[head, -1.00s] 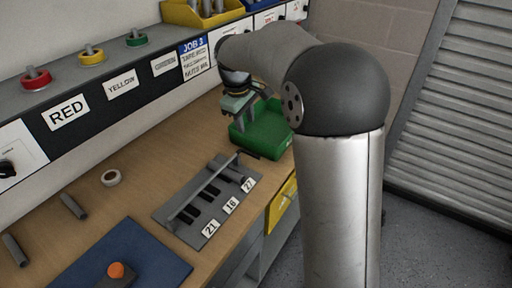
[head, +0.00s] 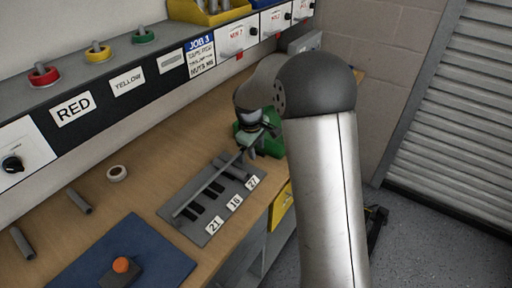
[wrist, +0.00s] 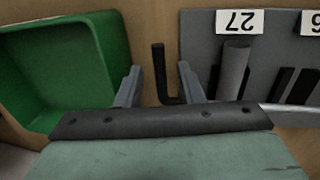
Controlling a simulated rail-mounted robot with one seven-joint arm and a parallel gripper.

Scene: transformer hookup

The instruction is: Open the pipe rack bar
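The pipe rack (head: 205,228) is a grey plate on the bench with slots labelled 21, 16 and 27. Its bar (head: 205,185) lies across the slots. In the wrist view the bar (wrist: 292,108) leads to a black bent handle (wrist: 158,62) beyond the 27 end. My gripper (head: 263,152) is low at that end of the rack. In the wrist view my gripper (wrist: 160,70) is open, with one finger on each side of the handle and visible gaps to both. A grey pipe (wrist: 234,68) lies in the 27 slot.
A green bin (wrist: 70,65) stands close beside my gripper. Tape (head: 117,173), loose grey pipes (head: 79,201) and a blue mat (head: 165,250) with an orange-topped item (head: 121,265) are further left. A shelf with colour labels runs behind.

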